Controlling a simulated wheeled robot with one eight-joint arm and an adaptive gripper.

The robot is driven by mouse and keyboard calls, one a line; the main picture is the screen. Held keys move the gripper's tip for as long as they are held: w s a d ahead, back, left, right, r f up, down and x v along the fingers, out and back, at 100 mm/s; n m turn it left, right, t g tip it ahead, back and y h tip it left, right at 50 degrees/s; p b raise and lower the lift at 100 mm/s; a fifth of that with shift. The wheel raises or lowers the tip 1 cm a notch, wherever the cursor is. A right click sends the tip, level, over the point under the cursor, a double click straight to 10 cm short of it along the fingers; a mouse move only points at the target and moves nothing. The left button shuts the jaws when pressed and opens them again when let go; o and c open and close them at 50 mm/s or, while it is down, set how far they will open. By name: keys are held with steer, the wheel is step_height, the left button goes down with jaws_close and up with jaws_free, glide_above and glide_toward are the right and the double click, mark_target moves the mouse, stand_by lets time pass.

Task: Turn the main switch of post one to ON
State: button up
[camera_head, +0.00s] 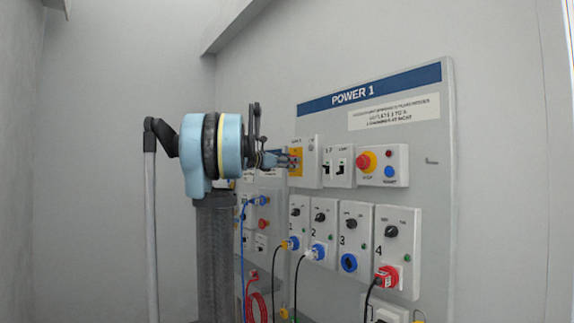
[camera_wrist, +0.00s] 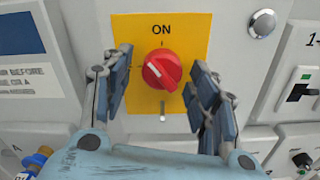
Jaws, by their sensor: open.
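The main switch is a red round knob (camera_wrist: 163,70) on a yellow plate (camera_wrist: 190,28) marked ON at the top. A pale mark shows on the knob's face, pointing up and to the left rather than straight at ON. In the head view, the yellow plate (camera_head: 295,170) is at the upper left of the POWER 1 panel, partly covered by my fingers. My gripper (camera_wrist: 158,78) is open, with one finger on each side of the knob. It also shows in the head view (camera_head: 288,160), reaching toward the plate. I cannot tell whether the fingers touch the knob.
Right of the switch are rocker switches (camera_head: 338,165) and a red button on yellow (camera_head: 366,161). Below are numbered outlet boxes (camera_head: 350,235) with plugs and hanging cables. A second panel (camera_head: 262,215) stands behind my arm at left. A round metal stud (camera_wrist: 262,23) is near the right finger.

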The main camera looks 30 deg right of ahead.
steer(key=c, duration=1.1)
steer(key=shift+o, duration=0.2)
steer(key=shift+w+r+m, duration=0.1)
steer(key=shift+w+m, duration=0.05)
steer(key=shift+m, duration=2.05)
steer(key=o, duration=1.1)
steer(key=shift+c, duration=0.2)
steer(key=a, duration=1.2)
steer(key=shift+s, duration=0.45)
